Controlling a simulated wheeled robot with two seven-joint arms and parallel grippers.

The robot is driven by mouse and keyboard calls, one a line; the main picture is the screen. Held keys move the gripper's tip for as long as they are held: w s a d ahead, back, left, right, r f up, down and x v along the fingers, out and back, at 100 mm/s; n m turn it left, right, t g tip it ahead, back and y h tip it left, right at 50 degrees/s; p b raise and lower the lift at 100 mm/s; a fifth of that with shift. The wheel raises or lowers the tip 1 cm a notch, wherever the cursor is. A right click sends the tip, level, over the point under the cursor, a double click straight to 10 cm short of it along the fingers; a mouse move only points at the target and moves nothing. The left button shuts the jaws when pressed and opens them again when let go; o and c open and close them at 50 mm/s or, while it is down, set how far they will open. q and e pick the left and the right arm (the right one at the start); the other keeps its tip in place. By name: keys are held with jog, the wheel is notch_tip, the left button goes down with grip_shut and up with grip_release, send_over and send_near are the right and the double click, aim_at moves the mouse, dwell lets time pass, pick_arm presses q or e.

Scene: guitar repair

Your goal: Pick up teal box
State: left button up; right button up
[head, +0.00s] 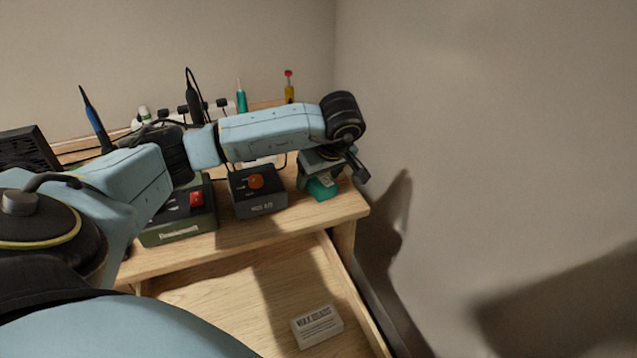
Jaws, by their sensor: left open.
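The teal box (324,188) sits near the right end of the wooden workbench. Its upper part is hidden under my left gripper (326,176), and its lower front shows. My left arm reaches in from the left, and the gripper points down at the box. The gripper is open with its fingers at the box's top; I cannot tell whether they touch it. My right gripper is not in view.
An open drawer (235,290) below holds a small white box (317,326). Screwdrivers stand at the back. A wall is to the right.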

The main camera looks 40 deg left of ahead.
pick_arm(q)
jog(key=shift+f, duration=0.15)
jog(key=c, duration=1.1)
